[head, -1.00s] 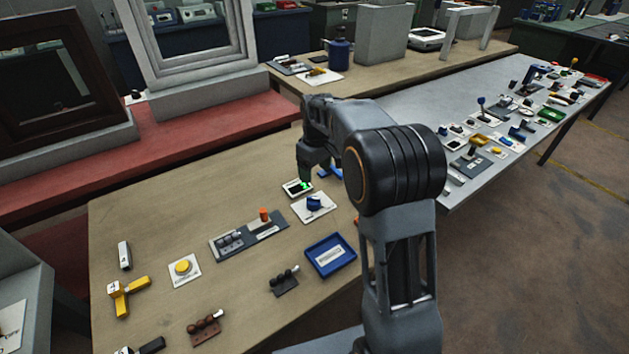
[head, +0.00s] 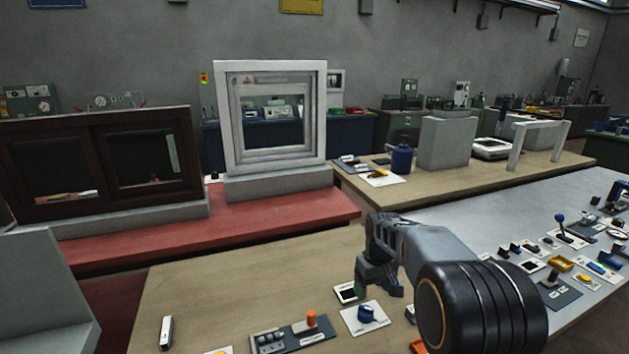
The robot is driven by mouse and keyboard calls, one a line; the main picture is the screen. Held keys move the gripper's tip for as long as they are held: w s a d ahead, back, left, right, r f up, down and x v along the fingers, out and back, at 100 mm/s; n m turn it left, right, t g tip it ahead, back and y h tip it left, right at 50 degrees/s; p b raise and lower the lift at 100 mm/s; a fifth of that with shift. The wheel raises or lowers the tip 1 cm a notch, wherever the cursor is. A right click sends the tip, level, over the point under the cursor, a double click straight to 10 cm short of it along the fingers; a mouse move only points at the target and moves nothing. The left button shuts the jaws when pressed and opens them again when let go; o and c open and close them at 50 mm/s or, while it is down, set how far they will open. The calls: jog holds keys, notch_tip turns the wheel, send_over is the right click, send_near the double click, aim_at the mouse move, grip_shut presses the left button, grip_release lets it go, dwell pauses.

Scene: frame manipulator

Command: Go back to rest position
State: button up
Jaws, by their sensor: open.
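My gripper (head: 378,290) hangs at the end of my bent arm, over the right part of the wooden table (head: 220,290). Its jaws are open and I see nothing held between them. It is just above and beside a small white-framed panel (head: 347,292) and a blue knob on a white plate (head: 366,315). I cannot tell whether it touches either. The large black joint of my arm hides part of the table's right side.
A grey panel with an orange knob (head: 311,319) lies left of the gripper. A red bench (head: 280,215) behind carries a white window frame (head: 228,115) and a dark sliding frame (head: 97,160). A grey table (head: 470,215) with many small controls stands at right. Mid-left wooden tabletop is mostly clear.

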jog(key=s+r+m+t+p, duration=0.2)
jog(key=s+r, duration=0.2)
jog(key=s, duration=0.7)
jog(key=s+a+r+m+t+p, duration=0.1)
jog(key=s+r, duration=0.3)
jog(key=s, duration=0.6)
jog(key=shift+s+r+m+t+p, duration=0.3)
jog(key=shift+s+m+t+p, duration=0.1)
jog(key=shift+p, duration=0.3)
